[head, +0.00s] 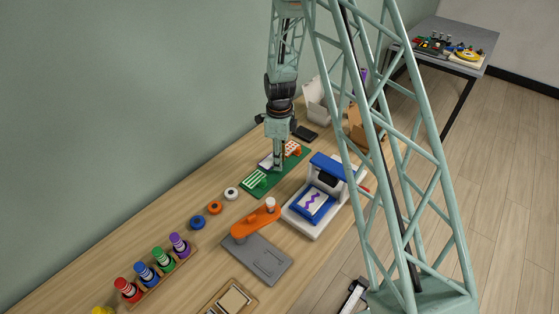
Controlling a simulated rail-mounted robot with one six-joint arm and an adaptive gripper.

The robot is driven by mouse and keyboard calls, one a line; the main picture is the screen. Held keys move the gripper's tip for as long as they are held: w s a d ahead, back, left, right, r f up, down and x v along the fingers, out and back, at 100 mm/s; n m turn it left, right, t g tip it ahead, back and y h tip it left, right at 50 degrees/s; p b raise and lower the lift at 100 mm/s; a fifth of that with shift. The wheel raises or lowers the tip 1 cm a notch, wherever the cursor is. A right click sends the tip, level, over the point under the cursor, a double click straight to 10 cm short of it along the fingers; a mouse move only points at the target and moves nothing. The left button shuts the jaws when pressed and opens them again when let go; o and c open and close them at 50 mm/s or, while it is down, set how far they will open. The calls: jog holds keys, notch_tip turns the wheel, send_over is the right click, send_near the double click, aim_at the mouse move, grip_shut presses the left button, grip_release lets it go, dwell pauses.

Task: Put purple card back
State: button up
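A white card with a purple zigzag (314,203) lies on the blue bed of a white and blue press-like machine (300,224). A green board (247,191) lies left of and behind the machine. On it are a green-striped card (255,179), an orange-dotted card (293,148) and, between them, a pale card or slot with a dark edge (265,163), partly hidden by my gripper. My gripper (279,167) points down at the middle of the green board. It is too small to tell whether its fingers are open or hold anything, or whether it touches the board.
An orange arm-shaped tool (256,222) and grey plate (262,262) lie in front of the machine. Ink bottles (163,259) stand in a rack at the front left. Boxes (318,100) stand behind. Three round caps (214,208) line the board's left. My lattice structure hides some table at right.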

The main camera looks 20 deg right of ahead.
jog(key=shift+r, duration=0.15)
notch_tip(320, 180, up, 12)
jog(key=p, duration=0.1)
dwell(0.9)
jog(key=shift+r, duration=0.15)
dwell(0.6)
jog(key=s+r+n+t, duration=0.1)
jog(key=s+r+n, duration=0.3)
jog(key=s+r, duration=0.45)
jog(key=s+a+r+n, duration=0.1)
jog(key=s+r+n, duration=0.4)
jog(key=r, duration=0.7)
jog(key=s+r+n+t, duration=0.1)
jog(key=s+r+n, duration=0.2)
jog(key=s+r, duration=0.6)
jog(key=s+r+n, duration=0.2)
jog(key=s+n, duration=0.2)
jog(key=s, duration=0.5)
jog(key=s+r+n+t, duration=0.1)
jog(key=s+r+n, duration=0.2)
jog(key=s, duration=0.6)
jog(key=s+a+r+n, duration=0.1)
jog(key=s+r+n, duration=0.2)
jog(key=s, duration=0.5)
jog(key=shift+s+n+t, duration=0.4)
jog(key=shift+n, duration=0.5)
